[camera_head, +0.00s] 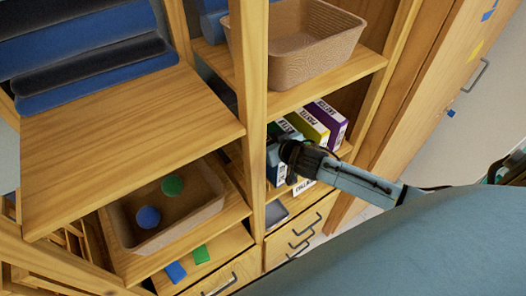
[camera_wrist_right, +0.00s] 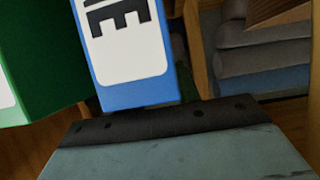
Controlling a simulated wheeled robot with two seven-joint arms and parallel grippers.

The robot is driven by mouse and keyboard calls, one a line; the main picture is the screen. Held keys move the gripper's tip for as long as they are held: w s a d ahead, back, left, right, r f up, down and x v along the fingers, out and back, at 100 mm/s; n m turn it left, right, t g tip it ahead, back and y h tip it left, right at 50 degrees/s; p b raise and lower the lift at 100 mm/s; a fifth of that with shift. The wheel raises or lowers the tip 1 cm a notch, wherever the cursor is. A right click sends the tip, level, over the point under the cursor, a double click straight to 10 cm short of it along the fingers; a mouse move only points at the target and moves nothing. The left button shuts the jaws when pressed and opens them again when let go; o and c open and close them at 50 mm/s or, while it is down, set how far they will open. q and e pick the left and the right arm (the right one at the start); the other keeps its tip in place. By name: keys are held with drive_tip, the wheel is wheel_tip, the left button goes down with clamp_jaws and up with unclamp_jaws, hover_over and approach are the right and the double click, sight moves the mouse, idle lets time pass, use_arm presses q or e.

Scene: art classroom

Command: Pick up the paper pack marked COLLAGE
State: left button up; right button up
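Several paper packs stand in a row on a middle shelf in the head view. A white label that seems to read COLLAGE (camera_head: 303,187) shows just below my right arm; most of its pack is hidden. My right gripper (camera_head: 290,156) is at the front of the row, by a blue pack (camera_head: 273,171). In the right wrist view a blue pack (camera_wrist_right: 128,92) with a white label stands close beyond the dark gripper edge (camera_wrist_right: 155,122); only its last letters show, the final one an E. The fingers cannot be made out. My left gripper is not in view.
A yellow pack (camera_head: 309,124) and a purple pack (camera_head: 331,120) stand farther right in the row. A green pack (camera_wrist_right: 40,60) is beside the blue one. A woven basket (camera_head: 300,55) sits on the shelf above. Wooden uprights and drawers (camera_head: 300,235) surround the space.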

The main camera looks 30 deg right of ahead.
clamp_jaws()
idle(0.5)
idle(0.3)
drive_tip(key=shift+r, duration=0.15)
